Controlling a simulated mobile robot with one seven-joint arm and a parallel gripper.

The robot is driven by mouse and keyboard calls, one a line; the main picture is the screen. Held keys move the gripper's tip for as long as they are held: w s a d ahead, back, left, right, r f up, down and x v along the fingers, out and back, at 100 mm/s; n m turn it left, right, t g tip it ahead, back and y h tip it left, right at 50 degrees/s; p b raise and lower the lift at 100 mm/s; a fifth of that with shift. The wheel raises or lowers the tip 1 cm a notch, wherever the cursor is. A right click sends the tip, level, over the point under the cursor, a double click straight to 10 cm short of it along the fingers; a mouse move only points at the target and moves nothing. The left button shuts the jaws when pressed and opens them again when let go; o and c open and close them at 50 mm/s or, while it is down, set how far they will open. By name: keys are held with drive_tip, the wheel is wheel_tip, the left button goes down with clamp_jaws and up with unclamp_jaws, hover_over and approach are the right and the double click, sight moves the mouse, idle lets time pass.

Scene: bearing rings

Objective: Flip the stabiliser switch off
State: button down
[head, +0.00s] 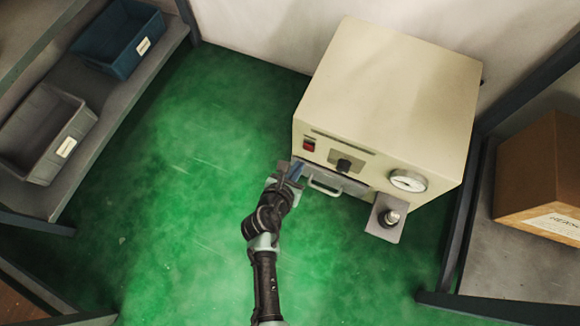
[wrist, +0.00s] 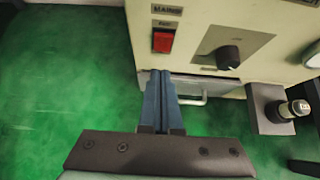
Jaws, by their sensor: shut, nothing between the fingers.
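The cream machine (head: 385,95) stands against the back wall. A red switch (head: 308,146) sits at the upper left of its front panel; in the wrist view the red switch (wrist: 163,41) shows larger, under small labels. Which way it is set, I cannot tell. My gripper (head: 297,170) is shut and empty, at the lower left of the machine's front. In the wrist view my gripper (wrist: 163,73) has its blue fingers together, with the tips below the red switch in the picture. Whether they touch the panel, I cannot tell.
A black knob (head: 344,164), a drawer handle (head: 325,187), a dial gauge (head: 408,181) and a bracket with a round knob (head: 388,217) are on the machine's front. A shelf with bins (head: 45,132) is at left, a cardboard box (head: 540,175) at right. Green floor is clear between.

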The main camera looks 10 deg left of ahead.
sight(308, 145)
drive_tip(key=w, duration=0.2)
drive_tip(key=w+d, duration=0.1)
drive_tip(key=shift+w+d+r+b, duration=0.1)
drive_tip(key=shift+w+r+b, duration=0.15)
drive_tip(key=shift+w+b, duration=0.1)
drive_tip(key=shift+w+r, duration=0.1)
drive_tip(key=shift+r, duration=0.05)
drive_tip(key=shift+w+d+r+p, duration=0.1)
drive_tip(key=shift+w+r+p, duration=0.1)
drive_tip(key=shift+p, duration=0.45)
drive_tip(key=shift+f, duration=0.2)
drive_tip(key=shift+r, duration=0.1)
drive_tip(key=shift+r+p, duration=0.75)
drive_tip(key=shift+p, duration=0.2)
